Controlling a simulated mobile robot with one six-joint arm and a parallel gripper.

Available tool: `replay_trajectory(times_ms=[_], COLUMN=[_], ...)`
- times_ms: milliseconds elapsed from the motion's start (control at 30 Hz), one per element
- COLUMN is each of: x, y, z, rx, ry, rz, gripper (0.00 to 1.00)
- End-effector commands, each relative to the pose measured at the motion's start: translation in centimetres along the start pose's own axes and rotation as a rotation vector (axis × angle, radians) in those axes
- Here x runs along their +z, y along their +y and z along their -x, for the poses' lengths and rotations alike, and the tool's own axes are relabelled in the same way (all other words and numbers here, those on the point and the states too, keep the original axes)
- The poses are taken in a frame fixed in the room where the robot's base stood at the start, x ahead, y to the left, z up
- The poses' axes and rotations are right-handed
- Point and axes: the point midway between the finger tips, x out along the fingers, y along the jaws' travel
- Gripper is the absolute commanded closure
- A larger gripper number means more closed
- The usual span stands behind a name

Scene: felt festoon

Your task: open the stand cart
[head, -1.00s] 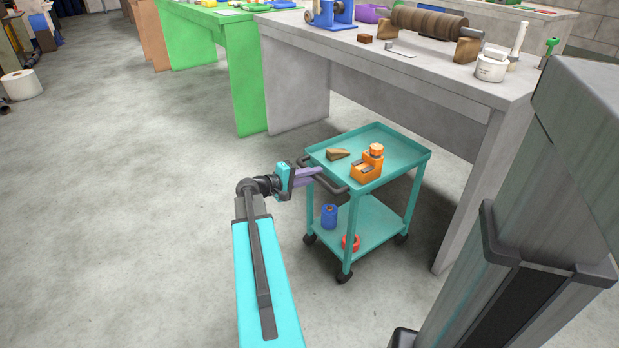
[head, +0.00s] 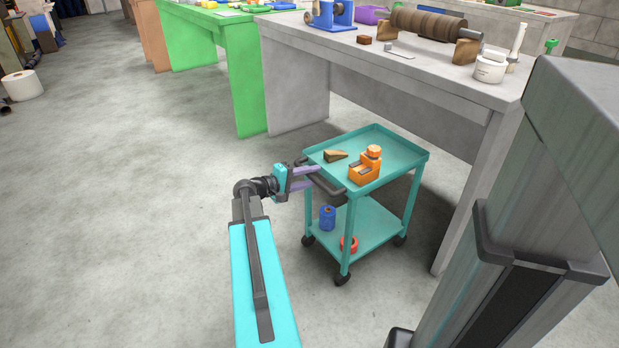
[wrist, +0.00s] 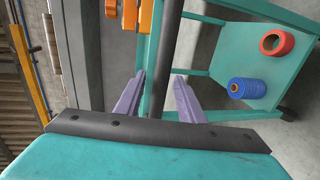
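The stand cart (head: 412,152) is a teal two-shelf trolley on dark casters, standing in front of the grey bench. Its dark handle bar (head: 327,187) runs along its left end. My gripper (head: 315,178) is at that handle, with its two purple fingers apart. In the wrist view, the handle (wrist: 168,60) passes between the fingers of my gripper (wrist: 158,85), with a gap on each side. Whether the fingertips reach past the bar is hard to tell.
An orange tool (head: 366,168) and a brown wedge (head: 335,155) lie on the cart's top. A blue spool (head: 327,217) and a red ring (head: 348,243) are on its lower shelf. A grey bench (head: 440,78) stands close behind.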

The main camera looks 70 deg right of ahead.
Motion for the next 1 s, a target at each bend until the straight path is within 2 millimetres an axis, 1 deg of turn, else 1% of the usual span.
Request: replay_trajectory(times_ms=[167, 267, 800, 1000], x=[0.1, 0.1, -0.1, -0.1], y=[0.1, 0.1, 0.2, 0.1], z=[1.0, 2.0, 10.1, 12.5], rx=[0.0, -0.001, 0.0, 0.0], ry=[0.0, 0.001, 0.004, 0.004], rz=[0.0, 0.001, 0.001, 0.0], gripper=[0.64, 0.64, 0.64, 0.64])
